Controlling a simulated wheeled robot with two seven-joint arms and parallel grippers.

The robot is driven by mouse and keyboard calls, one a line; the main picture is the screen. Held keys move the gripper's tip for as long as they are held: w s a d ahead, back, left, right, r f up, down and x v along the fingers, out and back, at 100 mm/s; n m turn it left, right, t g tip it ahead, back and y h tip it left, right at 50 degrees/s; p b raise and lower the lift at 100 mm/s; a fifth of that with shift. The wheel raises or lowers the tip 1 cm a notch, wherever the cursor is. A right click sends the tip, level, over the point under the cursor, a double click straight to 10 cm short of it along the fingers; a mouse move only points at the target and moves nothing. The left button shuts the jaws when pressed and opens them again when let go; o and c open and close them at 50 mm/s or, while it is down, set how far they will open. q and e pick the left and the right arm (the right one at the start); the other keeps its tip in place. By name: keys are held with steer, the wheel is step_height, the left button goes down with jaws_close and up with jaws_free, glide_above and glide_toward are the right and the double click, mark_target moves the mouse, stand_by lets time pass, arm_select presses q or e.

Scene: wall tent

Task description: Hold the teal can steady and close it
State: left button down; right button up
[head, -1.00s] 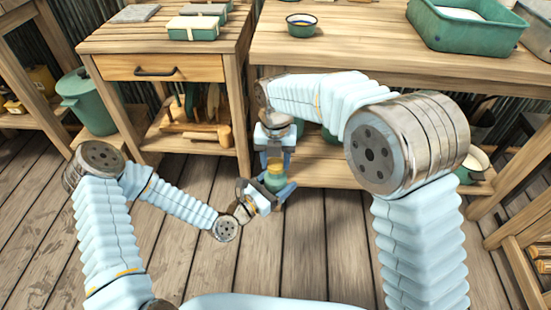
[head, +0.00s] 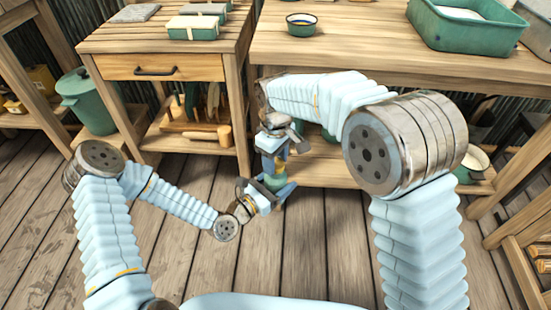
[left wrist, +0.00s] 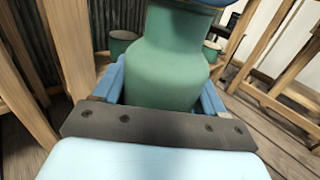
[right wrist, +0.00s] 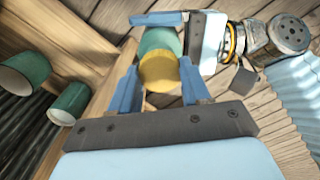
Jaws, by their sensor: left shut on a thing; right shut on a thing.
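The teal can (left wrist: 165,62) is upright between the fingers of my left gripper (head: 277,186), which is shut on its body. In the right wrist view, the can's teal body (right wrist: 160,40) shows behind its round yellow lid (right wrist: 160,73). My right gripper (head: 273,158) is above the can, and its two blue fingers are shut on the lid from both sides. The lid sits at the can's mouth; I cannot tell how tightly it is seated. In the head view, the grippers hide most of the can and lid.
A wooden bench (head: 345,47) with a lower shelf stands just beyond the can. A drawer cabinet (head: 165,68) is to its left, and a green lidded bin (head: 90,102) is further left. Plank floor (head: 320,235) lies open around and below the grippers.

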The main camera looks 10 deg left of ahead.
steer(key=m, duration=1.2)
steer(key=shift+m, duration=0.4)
steer(key=m, duration=0.6)
steer(key=shift+m, duration=0.3)
steer(key=m, duration=0.6)
steer(key=shift+f, duration=0.1)
steer(key=m, duration=0.3)
steer(key=shift+m, duration=0.4)
steer(key=m, duration=1.3)
steer(key=shift+f, duration=0.1)
steer(key=shift+s+d+f+m, duration=0.1)
steer(key=shift+m, duration=0.45)
steer(key=shift+d+f+m, duration=0.1)
steer(key=shift+m, duration=0.45)
steer(key=shift+a+m, duration=0.1)
steer(key=shift+m, duration=0.5)
steer(key=shift+a+r+m, duration=0.1)
steer(key=shift+r+m, duration=0.15)
steer(key=shift+m, duration=0.15)
